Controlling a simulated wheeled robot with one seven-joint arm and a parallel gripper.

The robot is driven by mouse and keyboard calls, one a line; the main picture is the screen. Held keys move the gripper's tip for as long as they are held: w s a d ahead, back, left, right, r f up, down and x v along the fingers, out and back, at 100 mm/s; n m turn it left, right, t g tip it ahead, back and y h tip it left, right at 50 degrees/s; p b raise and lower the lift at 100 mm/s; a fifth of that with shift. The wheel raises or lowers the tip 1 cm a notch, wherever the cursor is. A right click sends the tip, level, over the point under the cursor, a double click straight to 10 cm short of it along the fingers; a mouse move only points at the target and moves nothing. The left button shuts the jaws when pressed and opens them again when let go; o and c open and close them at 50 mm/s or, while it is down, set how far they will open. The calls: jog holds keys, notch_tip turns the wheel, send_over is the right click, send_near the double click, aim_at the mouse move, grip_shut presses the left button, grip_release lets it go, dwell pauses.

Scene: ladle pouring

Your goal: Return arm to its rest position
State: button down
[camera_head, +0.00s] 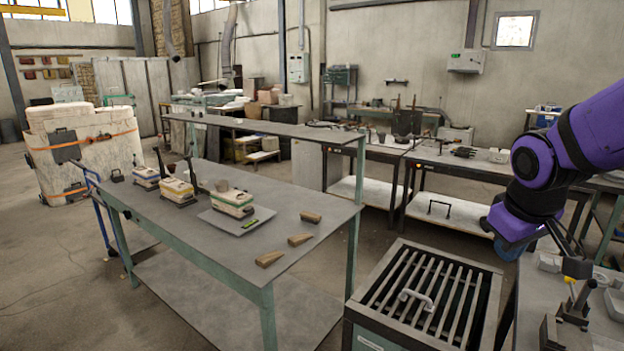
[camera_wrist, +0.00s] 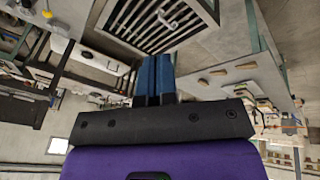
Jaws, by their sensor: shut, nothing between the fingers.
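My gripper (camera_wrist: 155,78) shows in the wrist view with its two blue fingers side by side and touching, empty. In the head view my purple and black arm comes in from the right edge, bent downward at the wrist. A bit of the blue gripper (camera_head: 506,248) shows below it, between the grated box and the right-hand bench. The fingertips are hard to make out there. No object is held.
A slatted grate (camera_head: 424,294) with a handle tops a box at front centre; the grate also shows in the wrist view (camera_wrist: 150,22). A grey table (camera_head: 225,248) at left bears moulds and wooden wedges. A cluttered bench (camera_head: 534,300) stands at lower right, close to my arm.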

jog(key=s+a+r+m, duration=0.1)
jog(key=s+r, duration=0.3)
jog(key=s, duration=0.3)
jog(key=s+a+r+m+t+y, duration=0.1)
jog(key=s+r+m, duration=0.1)
jog(key=s+r, duration=0.2)
jog(key=shift+s+r, duration=0.2)
jog(key=shift+s, duration=1.25)
